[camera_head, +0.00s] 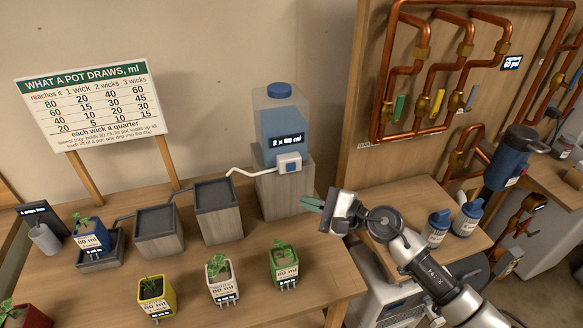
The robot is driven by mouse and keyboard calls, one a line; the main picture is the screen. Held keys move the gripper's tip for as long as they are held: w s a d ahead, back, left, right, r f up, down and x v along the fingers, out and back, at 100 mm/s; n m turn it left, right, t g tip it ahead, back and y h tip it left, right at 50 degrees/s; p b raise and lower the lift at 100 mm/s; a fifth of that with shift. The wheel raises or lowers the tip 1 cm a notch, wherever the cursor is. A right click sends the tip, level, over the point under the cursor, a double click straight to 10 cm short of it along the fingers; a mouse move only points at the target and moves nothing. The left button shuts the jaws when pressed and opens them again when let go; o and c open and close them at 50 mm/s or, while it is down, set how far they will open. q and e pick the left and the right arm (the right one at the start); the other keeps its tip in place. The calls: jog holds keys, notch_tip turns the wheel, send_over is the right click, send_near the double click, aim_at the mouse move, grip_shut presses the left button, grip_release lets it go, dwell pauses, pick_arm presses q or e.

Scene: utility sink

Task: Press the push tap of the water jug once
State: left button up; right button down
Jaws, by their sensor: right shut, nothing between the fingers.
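The water jug (283,118) is clear with blue water and a blue cap, and a small display on it reads "2 x 60 ml". It stands on a grey wooden block (284,190) at the back of the table. Its push tap (289,163) is a white block with a blue face, low on the jug's front. My right gripper (312,204) has green fingertips and is shut and empty. It is in front of the jug, below and right of the tap, and looks apart from it. My left gripper is not in view.
A white tube leads left from the tap to stepped trays (217,197) on wooden blocks. A blue pot (90,236) sits in the lowest tray. Yellow, white and green potted plants (284,263) line the front. Copper pipes (425,60) and blue-lidded bottles (437,227) are at right.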

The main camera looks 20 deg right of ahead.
aim_at(291, 167)
jog(key=w+b, duration=0.3)
jog(key=w, duration=0.6)
jog(key=shift+a, duration=0.2)
jog(key=shift+s, duration=0.1)
dwell(1.9)
jog(key=shift+w+b, duration=0.45)
jog(key=shift+b, duration=0.3)
